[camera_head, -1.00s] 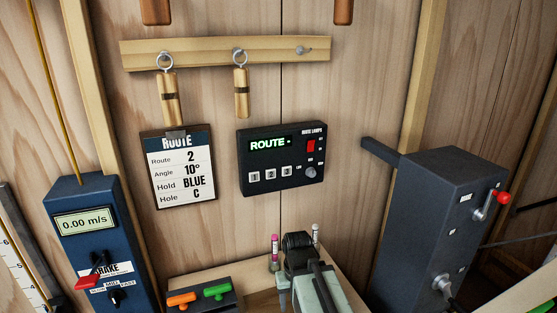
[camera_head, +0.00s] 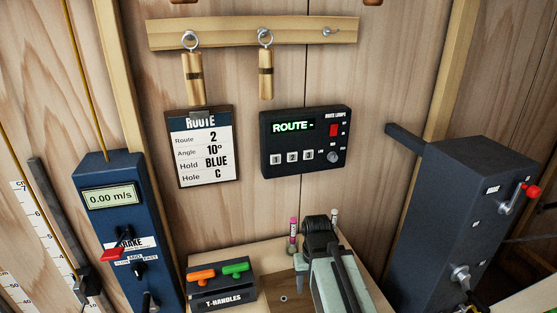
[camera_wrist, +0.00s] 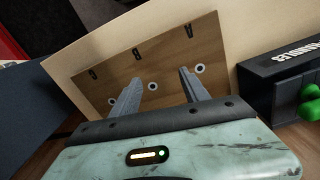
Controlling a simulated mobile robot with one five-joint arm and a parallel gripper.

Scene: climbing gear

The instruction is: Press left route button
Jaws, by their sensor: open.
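The black route lamps panel (camera_head: 304,142) hangs on the wooden wall, its green display reading "ROUTE -". Three pale square buttons marked 1, 2 and 3 sit in a row below the display. The left button, 1 (camera_head: 277,159), is at the row's left end and uncovered. My gripper (camera_wrist: 155,88) is open and empty in the wrist view, its two grey fingers apart over a brown board. In the head view my arm is low, below the panel and well clear of the buttons. The panel is not seen in the wrist view.
A route card (camera_head: 202,150) hangs left of the panel. A blue brake box (camera_head: 128,235) stands left and a dark cranked box (camera_head: 455,235) right. The wall below the panel is clear.

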